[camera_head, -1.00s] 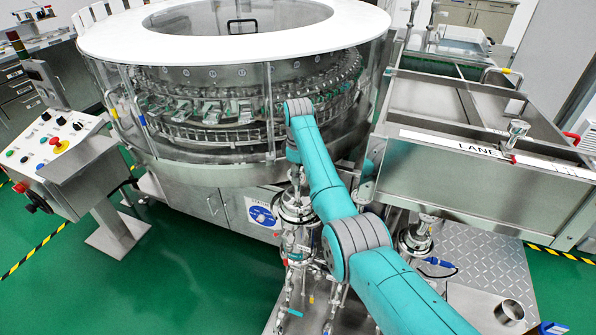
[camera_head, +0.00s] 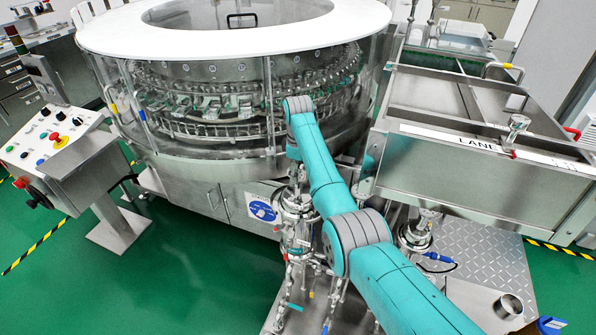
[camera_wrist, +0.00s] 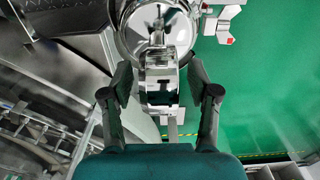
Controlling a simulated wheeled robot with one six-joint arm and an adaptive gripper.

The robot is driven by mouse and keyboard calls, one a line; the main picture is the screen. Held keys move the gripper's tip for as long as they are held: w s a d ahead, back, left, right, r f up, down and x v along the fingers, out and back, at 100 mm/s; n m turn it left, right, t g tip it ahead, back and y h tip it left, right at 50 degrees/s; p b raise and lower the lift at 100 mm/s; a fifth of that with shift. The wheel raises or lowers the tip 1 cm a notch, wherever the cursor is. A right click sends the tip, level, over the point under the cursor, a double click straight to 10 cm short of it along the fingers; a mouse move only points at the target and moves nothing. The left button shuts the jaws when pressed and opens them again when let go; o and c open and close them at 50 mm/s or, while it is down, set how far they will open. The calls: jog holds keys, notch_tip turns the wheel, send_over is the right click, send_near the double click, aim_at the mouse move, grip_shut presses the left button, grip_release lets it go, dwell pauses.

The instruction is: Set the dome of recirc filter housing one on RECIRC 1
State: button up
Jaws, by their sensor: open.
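My gripper (camera_wrist: 159,72) is open, with one dark finger on each side of a shiny steel fitting (camera_wrist: 160,88). A round, mirror-like steel part (camera_wrist: 131,33), apparently the dome, lies just beyond it at the top of the wrist view. I cannot tell whether the fingers touch the steel. In the head view, a steel filter housing (camera_head: 297,206) stands below my gripper, partly hidden by my arm. A second steel housing (camera_head: 415,236) stands to the right. No RECIRC 1 label is readable, and whether the dome rests on a housing is unclear.
The round washer (camera_head: 200,160) stands behind the housings. A steel lane conveyor (camera_head: 480,170) is at the right and a control panel (camera_head: 55,150) at the left. Pipework with coloured handles crowds the area below my gripper. The green floor is clear at front left.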

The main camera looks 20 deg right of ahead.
notch_tip(320, 180, up, 12)
jog(key=shift+r, duration=0.1)
dwell(0.5)
jog(key=shift+a, duration=0.1)
dwell(0.4)
